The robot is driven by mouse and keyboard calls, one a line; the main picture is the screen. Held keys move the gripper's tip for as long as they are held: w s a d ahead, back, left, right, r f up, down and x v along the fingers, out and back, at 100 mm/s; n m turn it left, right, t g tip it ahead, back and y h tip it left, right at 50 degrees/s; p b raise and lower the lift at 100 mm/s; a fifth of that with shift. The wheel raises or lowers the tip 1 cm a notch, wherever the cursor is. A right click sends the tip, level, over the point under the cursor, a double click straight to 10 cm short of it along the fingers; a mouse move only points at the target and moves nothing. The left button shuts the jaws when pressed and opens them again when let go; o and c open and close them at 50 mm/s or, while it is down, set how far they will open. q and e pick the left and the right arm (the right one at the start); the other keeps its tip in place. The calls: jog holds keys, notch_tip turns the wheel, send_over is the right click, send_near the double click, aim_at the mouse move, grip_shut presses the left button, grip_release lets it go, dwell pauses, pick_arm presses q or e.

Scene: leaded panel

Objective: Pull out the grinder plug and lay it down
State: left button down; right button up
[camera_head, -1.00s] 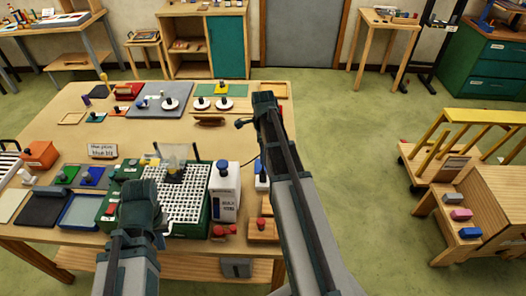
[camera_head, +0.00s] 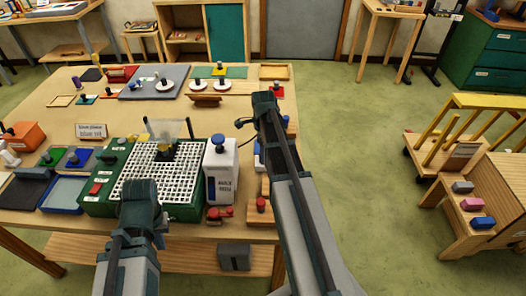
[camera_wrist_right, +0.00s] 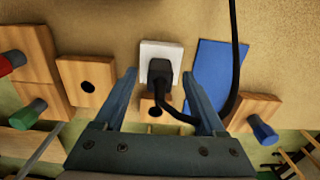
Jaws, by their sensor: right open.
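The black plug (camera_wrist_right: 160,70) sits in a white socket plate (camera_wrist_right: 174,49) in the right wrist view. Its black cord (camera_wrist_right: 235,60) loops from the plug and rises at the right. My right gripper (camera_wrist_right: 167,80) is open, with one finger on each side of the plug and gaps between. In the head view this gripper (camera_head: 263,98) is at the table's right side, with a bit of black cord (camera_head: 243,122) beside it; the plug is hidden there. The green grinder (camera_head: 100,205) with a white grid top stands on the table. My left gripper (camera_head: 138,195) is in front of it; its jaws are unclear.
A white bottle with a blue cap (camera_head: 221,172) stands between the grinder and my right arm. In the wrist view, wooden blocks (camera_wrist_right: 85,80) and a blue sheet (camera_wrist_right: 216,72) lie around the socket. The floor to the right is free up to a wooden cart (camera_head: 490,190).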

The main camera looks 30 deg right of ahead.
jog(key=shift+f, duration=0.6)
grip_shut()
dwell(0.3)
